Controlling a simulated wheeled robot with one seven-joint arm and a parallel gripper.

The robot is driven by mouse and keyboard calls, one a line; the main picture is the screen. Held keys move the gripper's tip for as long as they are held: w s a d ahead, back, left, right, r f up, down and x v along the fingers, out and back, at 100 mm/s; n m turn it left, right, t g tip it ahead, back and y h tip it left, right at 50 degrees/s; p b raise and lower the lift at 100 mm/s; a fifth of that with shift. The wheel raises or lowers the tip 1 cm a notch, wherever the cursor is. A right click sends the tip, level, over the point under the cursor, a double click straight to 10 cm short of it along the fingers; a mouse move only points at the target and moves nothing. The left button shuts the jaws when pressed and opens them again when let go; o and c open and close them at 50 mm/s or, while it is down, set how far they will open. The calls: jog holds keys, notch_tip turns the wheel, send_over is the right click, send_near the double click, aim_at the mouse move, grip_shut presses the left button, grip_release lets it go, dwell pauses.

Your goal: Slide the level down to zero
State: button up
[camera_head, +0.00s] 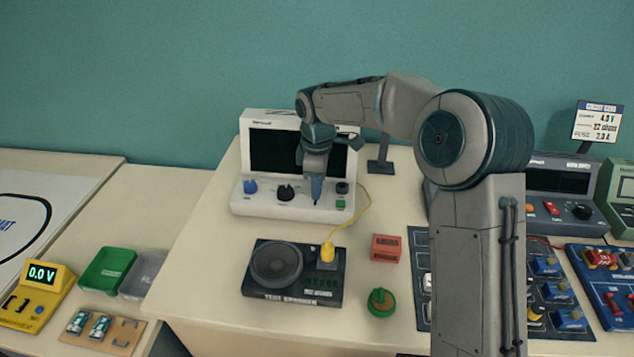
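A white instrument (262,206) with a dark screen (272,152) stands at the back of the middle table. Its front panel has a blue knob (250,186), a larger black knob (286,192), a small dark knob (342,187) and a green button (340,204). My gripper (316,200) points down in front of the panel, between the black knob and the small dark knob. Its narrow teal tip covers that part of the panel. I cannot make out a level slider, or tell whether the tip touches the panel or holds anything.
A black speaker board (257,292) lies in front of the instrument, joined to it by a yellow cable (369,204). A red block (386,247) and a green round piece (381,301) lie to its right. A dark display stand (380,167) is behind. Bare tabletop lies left.

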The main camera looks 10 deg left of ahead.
aim_at(314, 205)
jog(key=shift+c, duration=0.3)
grip_shut()
jog(key=shift+s+b, duration=0.55)
jog(key=shift+s, duration=1.45)
jog(key=shift+o, duration=0.3)
grip_release()
jog(key=shift+s, duration=0.15)
notch_tip(314, 205, up, 14)
jog(key=shift+p, duration=0.3)
